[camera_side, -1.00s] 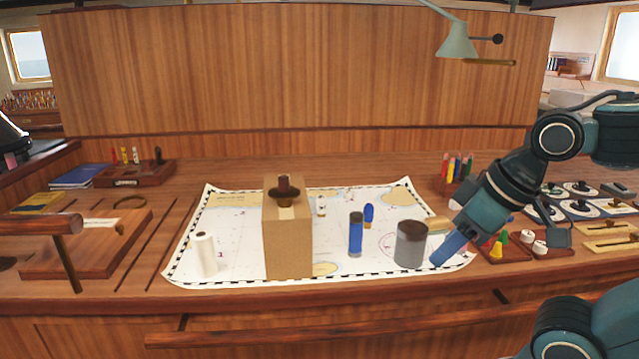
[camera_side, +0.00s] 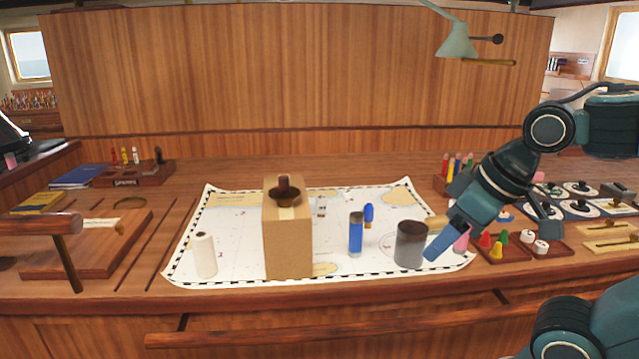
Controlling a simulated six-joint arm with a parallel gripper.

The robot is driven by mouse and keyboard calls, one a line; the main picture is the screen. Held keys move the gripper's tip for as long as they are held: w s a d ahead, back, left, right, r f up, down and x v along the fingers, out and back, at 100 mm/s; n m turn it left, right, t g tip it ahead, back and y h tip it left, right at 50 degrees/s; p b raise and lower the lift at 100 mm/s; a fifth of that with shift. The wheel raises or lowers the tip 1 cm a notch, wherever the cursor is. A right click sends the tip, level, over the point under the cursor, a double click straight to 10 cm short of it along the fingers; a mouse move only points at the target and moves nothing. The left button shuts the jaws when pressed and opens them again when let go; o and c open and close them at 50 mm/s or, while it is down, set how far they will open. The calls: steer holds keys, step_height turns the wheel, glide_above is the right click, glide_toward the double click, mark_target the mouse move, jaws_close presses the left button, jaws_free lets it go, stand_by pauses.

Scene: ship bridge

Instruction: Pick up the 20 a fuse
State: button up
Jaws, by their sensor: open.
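I cannot read any rating, so I cannot be sure which thing is the 20 A fuse. A blue cylinder with grey ends (camera_side: 356,236) stands upright on the chart and looks like a cartridge fuse. A small pale piece with dark bands (camera_side: 321,208) stands behind the cardboard box, at its right. My gripper (camera_side: 489,244) is at the right edge of the chart with its fingers spread wide and nothing between them that I can tell is held. Its left finger is close to the grey cylinder (camera_side: 410,246); contact is unclear.
The tall cardboard box (camera_side: 287,240) carries a dark stamp-like piece (camera_side: 284,190). A white bottle (camera_side: 205,256) stands left of it. A small blue piece (camera_side: 368,214) is behind the blue cylinder. A tray of coloured cones (camera_side: 497,250) is at right. The chart (camera_side: 230,225) has free room.

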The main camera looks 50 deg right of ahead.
steer(key=w+d+r, duration=0.3)
steer(key=w+r, duration=0.2)
steer(key=w, duration=0.5)
steer(key=m+g, duration=0.1)
glide_above(321, 197)
steer(key=s, duration=0.5)
step_height(321, 197, down, 8)
steer(key=shift+h, duration=0.3)
steer(key=shift+a+x, duration=0.2)
steer(key=shift+x, duration=4.05)
steer(key=shift+f, duration=0.15)
steer(key=shift+x, duration=2.5)
steer(key=shift+a, duration=0.1)
